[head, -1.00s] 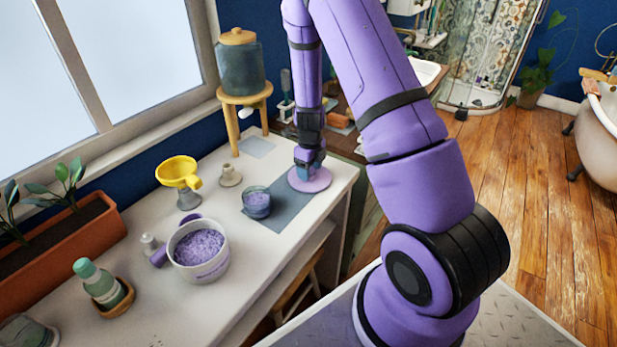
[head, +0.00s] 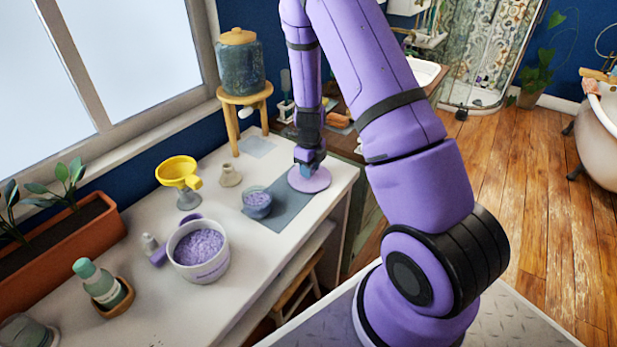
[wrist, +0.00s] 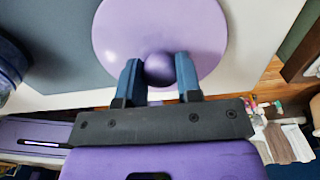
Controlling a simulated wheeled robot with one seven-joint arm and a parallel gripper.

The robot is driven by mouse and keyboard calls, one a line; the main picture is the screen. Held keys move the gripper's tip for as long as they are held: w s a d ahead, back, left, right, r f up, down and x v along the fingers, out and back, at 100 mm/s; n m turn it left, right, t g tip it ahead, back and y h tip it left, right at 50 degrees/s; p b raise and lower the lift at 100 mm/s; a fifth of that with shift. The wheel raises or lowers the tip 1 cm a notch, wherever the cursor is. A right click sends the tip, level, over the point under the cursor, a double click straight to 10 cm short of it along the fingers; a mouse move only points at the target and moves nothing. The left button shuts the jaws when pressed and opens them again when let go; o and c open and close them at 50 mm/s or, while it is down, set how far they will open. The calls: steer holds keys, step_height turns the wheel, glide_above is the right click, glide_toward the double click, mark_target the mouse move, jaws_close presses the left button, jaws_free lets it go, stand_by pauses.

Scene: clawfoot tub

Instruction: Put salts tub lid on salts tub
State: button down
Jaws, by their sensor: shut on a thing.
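The salts tub lid (head: 313,183) is a flat lilac disc with a round knob, at the right end of the grey mat. My gripper (head: 309,170) reaches down on it from above. In the wrist view my gripper (wrist: 159,75) has its two blue fingers on either side of the knob, shut on it, and the lid (wrist: 160,25) spreads out beyond them. I cannot tell whether the lid touches the mat. The salts tub (head: 213,271) is a white round tub, open and full of purple salts, left of the lid and nearer the front.
A glass jar of purple salts (head: 257,212) stands between lid and tub on the grey mat (head: 282,218).

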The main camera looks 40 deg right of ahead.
steer(key=shift+r, duration=0.5)
stand_by(0.5)
steer(key=shift+r, duration=1.6)
steer(key=shift+r, duration=3.55)
steer(key=s+a, duration=0.3)
steer(key=a, duration=0.9)
steer(key=s+a+f, duration=0.1)
steer(key=s+a, duration=0.2)
steer(key=a, duration=1)
steer(key=s+a, duration=0.3)
steer(key=a, duration=1)
steer(key=shift+s+f, duration=0.25)
steer(key=shift+f, duration=0.1)
